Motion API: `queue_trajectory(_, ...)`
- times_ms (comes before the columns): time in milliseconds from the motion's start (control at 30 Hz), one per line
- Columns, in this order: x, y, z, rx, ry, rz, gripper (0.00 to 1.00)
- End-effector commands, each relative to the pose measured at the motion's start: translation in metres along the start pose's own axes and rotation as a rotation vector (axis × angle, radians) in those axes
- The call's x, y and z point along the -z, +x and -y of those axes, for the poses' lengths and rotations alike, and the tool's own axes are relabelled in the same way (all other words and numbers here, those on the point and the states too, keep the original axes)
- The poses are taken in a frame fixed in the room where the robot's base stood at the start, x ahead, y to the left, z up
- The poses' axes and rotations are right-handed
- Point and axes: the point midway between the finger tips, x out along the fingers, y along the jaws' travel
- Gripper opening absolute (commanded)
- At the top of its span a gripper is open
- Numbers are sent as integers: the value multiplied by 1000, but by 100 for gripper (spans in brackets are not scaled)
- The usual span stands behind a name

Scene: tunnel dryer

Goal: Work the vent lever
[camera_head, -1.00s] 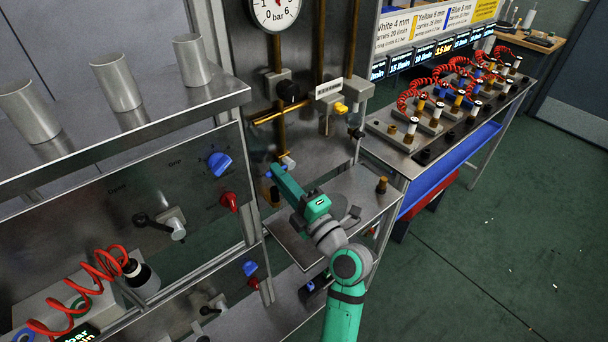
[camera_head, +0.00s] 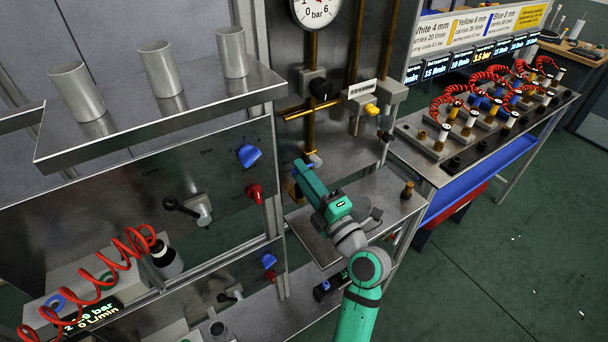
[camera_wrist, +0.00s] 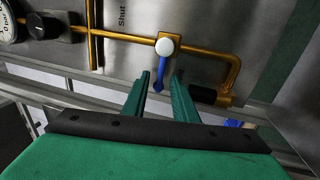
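A blue lever (camera_wrist: 159,72) with a round white hub (camera_wrist: 166,46) sits on a brass pipe in the wrist view. It hangs down, and the panel beside it reads "Shut". No label names it as the vent lever. My gripper (camera_wrist: 162,77) is open, its two green fingers on either side of the lever's lower end in the picture. I cannot tell whether the lever is between them in depth or touched. In the head view my gripper (camera_head: 299,166) is close to the small pale valve end (camera_head: 314,160), and the fingers largely hide the blue part.
A pressure gauge (camera_head: 316,8) and brass pipes stand above. A metal shelf (camera_head: 378,205) lies under my arm. At left, a panel carries a black lever (camera_head: 182,207), a blue knob (camera_head: 249,155) and a red knob (camera_head: 254,192).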

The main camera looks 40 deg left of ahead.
Motion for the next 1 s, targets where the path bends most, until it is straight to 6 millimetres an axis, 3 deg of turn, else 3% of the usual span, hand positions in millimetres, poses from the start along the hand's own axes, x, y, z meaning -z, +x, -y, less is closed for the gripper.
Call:
queue_trajectory(233,-3,-10,0,0,1,7,26)
queue_trajectory(700,-1,-89,0,0,0,5,26)
queue_trajectory(1000,0,-108,0,0,0,0,26)
